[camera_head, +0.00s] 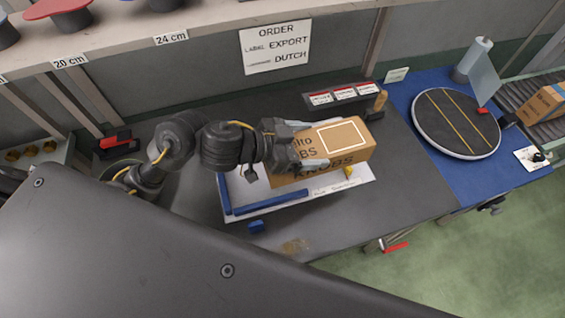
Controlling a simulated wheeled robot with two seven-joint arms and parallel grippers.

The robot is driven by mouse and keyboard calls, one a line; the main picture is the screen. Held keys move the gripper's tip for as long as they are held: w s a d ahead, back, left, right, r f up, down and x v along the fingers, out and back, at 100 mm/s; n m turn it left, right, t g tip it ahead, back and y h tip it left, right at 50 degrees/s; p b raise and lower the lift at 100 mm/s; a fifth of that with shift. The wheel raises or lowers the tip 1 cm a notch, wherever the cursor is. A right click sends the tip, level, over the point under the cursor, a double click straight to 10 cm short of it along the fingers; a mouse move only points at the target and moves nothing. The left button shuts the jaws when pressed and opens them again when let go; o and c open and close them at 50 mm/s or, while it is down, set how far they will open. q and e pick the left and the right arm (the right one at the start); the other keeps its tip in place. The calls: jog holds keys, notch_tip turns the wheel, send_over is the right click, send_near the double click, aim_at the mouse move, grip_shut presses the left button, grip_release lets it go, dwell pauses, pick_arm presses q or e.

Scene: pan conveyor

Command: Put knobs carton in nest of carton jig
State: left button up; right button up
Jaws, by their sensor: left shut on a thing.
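The knobs carton (357,155) is a brown box with "KNOBS" on its front side and a white outlined square on top. My left gripper (315,143) is shut on it, with one finger along the far side and one along the near side. The carton is over the carton jig (240,209), a white board with blue rails at its left and front edges. The carton sits right of the left rail; I cannot tell whether it touches the board. The nest's inner part is partly hidden by the carton and gripper. My right gripper is not in view.
A label rack (345,97) stands just behind the carton. To the right is a blue mat (425,165) with a round dark turntable (456,122). A conveyor with another carton (545,103) is at the far right. A small blue block (257,227) sits at the jig's front.

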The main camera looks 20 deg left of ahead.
pick_arm(q)
jog(key=shift+s+d+r, duration=0.2)
jog(key=shift+s+d, duration=0.05)
jog(key=shift+d, duration=0.05)
jog(key=shift+a, duration=0.1)
jog(key=a+f, duration=0.4)
jog(key=w+a+f+b, duration=0.1)
jog(key=a+f, duration=0.3)
jog(key=a, duration=0.1)
jog(key=a+f, duration=0.5)
jog(key=shift+w, duration=0.15)
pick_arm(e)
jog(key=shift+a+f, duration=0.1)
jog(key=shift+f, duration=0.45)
pick_arm(q)
jog(key=shift+f, duration=0.2)
jog(key=shift+f+b, duration=0.4)
jog(key=shift+f, duration=0.05)
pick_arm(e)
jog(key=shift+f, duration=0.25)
